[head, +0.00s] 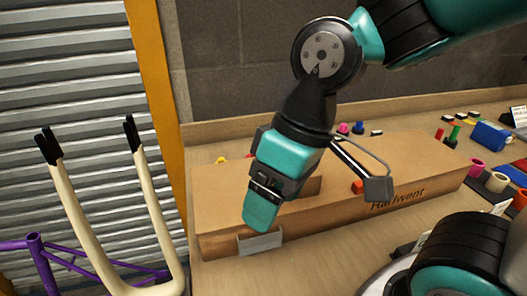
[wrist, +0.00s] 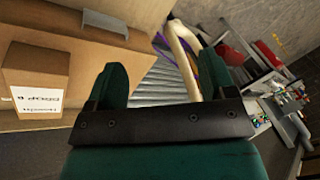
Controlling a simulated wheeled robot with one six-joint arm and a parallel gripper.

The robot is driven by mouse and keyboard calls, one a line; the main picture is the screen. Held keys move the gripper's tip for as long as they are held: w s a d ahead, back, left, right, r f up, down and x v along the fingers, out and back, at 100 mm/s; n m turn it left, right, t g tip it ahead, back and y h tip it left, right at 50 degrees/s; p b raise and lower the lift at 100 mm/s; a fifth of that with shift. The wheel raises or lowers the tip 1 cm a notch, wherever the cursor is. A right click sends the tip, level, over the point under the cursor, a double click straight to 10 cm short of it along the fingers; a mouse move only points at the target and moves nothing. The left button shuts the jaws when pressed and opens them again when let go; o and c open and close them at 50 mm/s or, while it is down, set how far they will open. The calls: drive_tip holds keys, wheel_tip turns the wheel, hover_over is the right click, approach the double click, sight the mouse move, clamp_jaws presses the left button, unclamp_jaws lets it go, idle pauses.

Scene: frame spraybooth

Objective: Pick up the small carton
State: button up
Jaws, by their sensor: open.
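The small carton (wrist: 38,72) is a brown box with a white printed label, at the left of the wrist view, outside my fingers. In the head view a brown piece of it (head: 312,186) shows just right of my gripper (head: 263,205), which hides the rest. It appears to stand on the long brown carton (head: 420,172). My gripper is open; in the wrist view the gap between its two teal fingers (wrist: 163,82) is empty. My gripper is above the left end of the long carton, beside the small carton. Whether they touch cannot be told.
A grey bracket (head: 260,243) is on the long carton's near left side. Cups, a blue item (head: 489,136) and small coloured parts lie on the bench to the right. A cream forked frame (head: 85,235) and a purple frame (head: 60,262) stand left, before a grey shutter (head: 75,90).

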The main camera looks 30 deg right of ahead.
drive_tip(key=o, duration=0.3)
drive_tip(key=w+d+r+m+p, duration=0.1)
drive_tip(key=w+d, duration=0.1)
drive_tip(key=w, duration=0.1)
drive_tip(key=w+d+r+m+h+p, duration=0.1)
drive_tip(key=w, duration=0.3)
drive_tip(key=w+d+r+m+p, duration=0.1)
drive_tip(key=w+d+m, duration=0.1)
drive_tip(key=w, duration=0.1)
drive_tip(key=shift+w+d+r+h, duration=0.35)
drive_tip(key=shift+w+h, duration=0.05)
drive_tip(key=shift+o, duration=0.2)
drive_tip(key=w+d+m+h+p, duration=0.25)
drive_tip(key=w+d+m, duration=0.25)
drive_tip(key=w+d, duration=0.45)
drive_tip(key=shift+y, duration=0.25)
drive_tip(key=f, duration=0.3)
drive_tip(key=f+p, duration=0.1)
drive_tip(key=f, duration=0.2)
drive_tip(key=s+f, duration=0.1)
drive_tip(key=f, duration=0.2)
drive_tip(key=shift+d+f+p, duration=0.15)
drive_tip(key=shift+f+p, duration=0.15)
drive_tip(key=shift+f, duration=0.05)
drive_tip(key=shift+f+p, duration=0.9)
drive_tip(key=shift+f, duration=2.35)
